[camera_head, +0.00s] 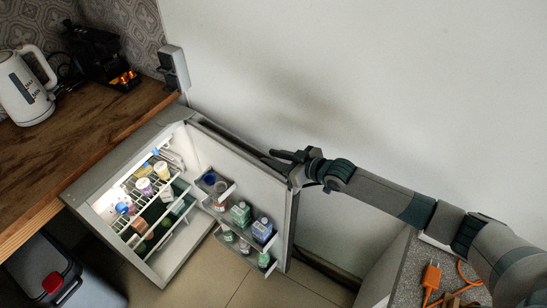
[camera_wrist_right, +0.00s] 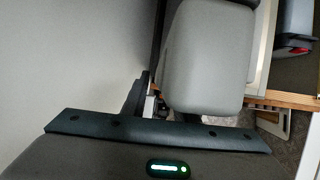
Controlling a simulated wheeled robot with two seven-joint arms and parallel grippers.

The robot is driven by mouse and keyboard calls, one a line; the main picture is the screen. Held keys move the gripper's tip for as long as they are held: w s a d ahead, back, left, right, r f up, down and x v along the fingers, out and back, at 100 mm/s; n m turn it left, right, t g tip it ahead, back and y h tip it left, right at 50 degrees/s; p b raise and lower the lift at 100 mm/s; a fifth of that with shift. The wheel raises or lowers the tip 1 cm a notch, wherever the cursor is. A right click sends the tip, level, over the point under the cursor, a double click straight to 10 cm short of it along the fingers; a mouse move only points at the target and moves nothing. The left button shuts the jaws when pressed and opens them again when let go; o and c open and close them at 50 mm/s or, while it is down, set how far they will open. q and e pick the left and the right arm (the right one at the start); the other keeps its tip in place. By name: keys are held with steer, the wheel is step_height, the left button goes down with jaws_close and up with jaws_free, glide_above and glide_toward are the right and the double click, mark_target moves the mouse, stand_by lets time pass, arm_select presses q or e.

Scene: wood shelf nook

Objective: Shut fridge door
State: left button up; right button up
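The small fridge (camera_head: 170,200) stands under the end of the wooden counter, its lit interior showing. Its door (camera_head: 262,185) is wide open, swung out to the right, with its inner racks facing the room. My right gripper (camera_head: 284,157) is at the top of the door near its outer edge, coming in from the right. I cannot tell whether it touches the door, nor whether its fingers are open or shut. The right wrist view shows mostly dark gripper housing and a grey rounded shape, with the fingertips mostly hidden. My left gripper is not in view.
Bottles and cartons (camera_head: 240,213) stand in the door racks, and several items sit on the fridge shelves. A kettle (camera_head: 25,88) and a coffee machine (camera_head: 100,58) stand on the counter (camera_head: 75,150). A grey bin (camera_head: 65,275) is at lower left. An orange cable (camera_head: 431,280) lies at lower right.

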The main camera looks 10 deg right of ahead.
jaws_close()
stand_by(1.4)
